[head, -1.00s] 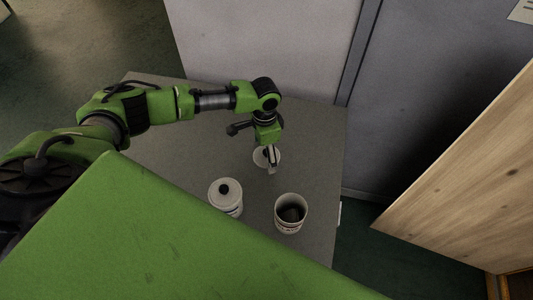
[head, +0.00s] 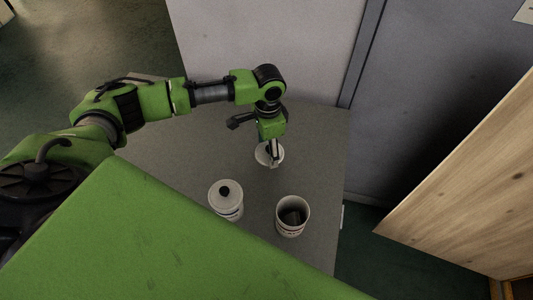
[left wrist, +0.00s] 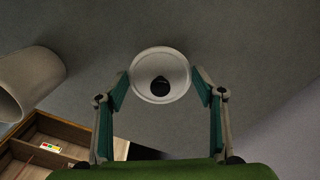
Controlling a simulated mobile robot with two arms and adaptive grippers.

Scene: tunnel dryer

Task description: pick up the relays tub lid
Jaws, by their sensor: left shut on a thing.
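The lid is a round white disc with a black knob, seen in the left wrist view (left wrist: 143,63) and partly behind the fingers in the head view (head: 261,153). My left gripper (head: 273,163) is shut on it. In the left wrist view, its two fingers (left wrist: 160,82) press on opposite sides of the lid's rim. I cannot tell how far the lid is above the table. An open white tub (head: 292,230) stands upright in front, with dark contents. My right gripper is not in view.
A second white tub (head: 226,200) with its black-knobbed lid on stands left of the open tub. Both are on the grey table (head: 180,150). A wooden compartment box (left wrist: 40,145) shows in the wrist view. A wooden panel (head: 470,190) is at the right.

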